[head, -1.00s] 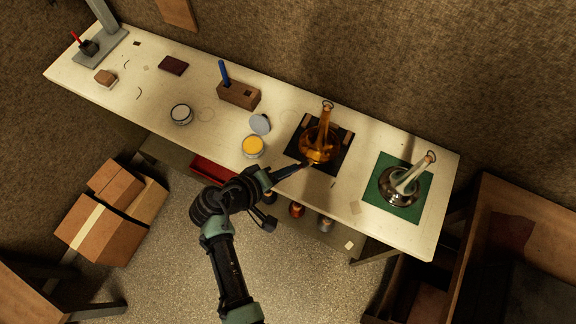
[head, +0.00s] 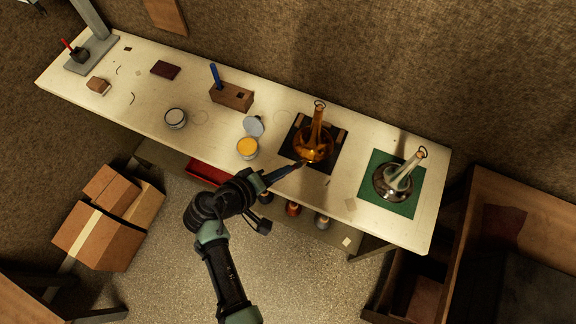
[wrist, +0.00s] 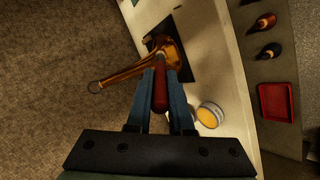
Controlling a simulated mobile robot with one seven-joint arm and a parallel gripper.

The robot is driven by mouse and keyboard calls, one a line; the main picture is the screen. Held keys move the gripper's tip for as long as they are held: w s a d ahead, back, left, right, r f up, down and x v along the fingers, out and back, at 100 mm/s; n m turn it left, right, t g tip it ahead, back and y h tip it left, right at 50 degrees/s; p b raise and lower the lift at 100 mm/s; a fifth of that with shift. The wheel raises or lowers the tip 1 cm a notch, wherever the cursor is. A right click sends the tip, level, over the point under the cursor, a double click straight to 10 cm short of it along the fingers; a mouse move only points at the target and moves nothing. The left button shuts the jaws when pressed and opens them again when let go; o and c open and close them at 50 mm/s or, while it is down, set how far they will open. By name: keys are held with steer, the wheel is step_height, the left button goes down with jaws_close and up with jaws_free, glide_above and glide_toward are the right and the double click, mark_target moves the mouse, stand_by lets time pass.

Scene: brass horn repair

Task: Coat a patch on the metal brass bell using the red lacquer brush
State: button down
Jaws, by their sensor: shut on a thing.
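The brass bell (head: 315,146) stands on a black mat (head: 327,164) on the bench, its narrow neck pointing up. In the wrist view the brass bell (wrist: 164,48) lies just beyond my fingertips, with its neck running to the left. My gripper (wrist: 160,84) is shut on the red handle of the lacquer brush (wrist: 160,92). In the head view my gripper (head: 268,180) is at the bench's front edge, and the brush tip is close to the bell's lower front rim. The bristles are too small to see, so I cannot tell whether they touch the bell.
An open tin of yellow lacquer (head: 248,148) stands left of the bell with its lid (head: 254,126) behind it. A silver horn bell (head: 394,180) stands on a green mat (head: 406,206) to the right. A wooden block (head: 231,97) holds a blue-handled tool. Bottles sit below the bench's front edge.

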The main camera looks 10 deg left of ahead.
steer(key=shift+w+d+f+b, duration=0.25)
steer(key=shift+w+f+b, duration=0.45)
steer(key=shift+f+b, duration=0.3)
steer(key=shift+w+d+f+b, duration=0.25)
steer(key=shift+w+f+b, duration=0.5)
steer(key=shift+f+b, duration=0.25)
steer(key=shift+w+d+f+b, duration=0.25)
steer(key=shift+w+f+b, duration=0.55)
steer(key=shift+b, duration=0.3)
steer(key=shift+w+d+f+b, duration=0.15)
steer(key=shift+w+f+b, duration=0.25)
steer(key=shift+f+b, duration=0.3)
steer(key=shift+w+a+r+b, duration=0.1)
steer(key=shift+w+a+b, duration=0.2)
steer(key=shift+a, duration=0.35)
steer(key=shift+w+a+f+b, duration=0.1)
steer(key=shift+a+b, duration=0.25)
steer(key=shift+a, duration=0.3)
steer(key=shift+w+a+r+b, duration=0.15)
steer(key=shift+a+b, duration=0.2)
steer(key=shift+a, duration=0.3)
steer(key=shift+s+d+p, duration=0.25)
steer(key=shift+d+p, duration=0.35)
steer(key=shift+d, duration=0.35)
steer(key=shift+s+d+p, duration=0.15)
steer(key=shift+d+p, duration=0.05)
steer(key=shift+d, duration=0.3)
steer(key=shift+s+d+p, duration=0.15)
steer(key=shift+d, duration=0.35)
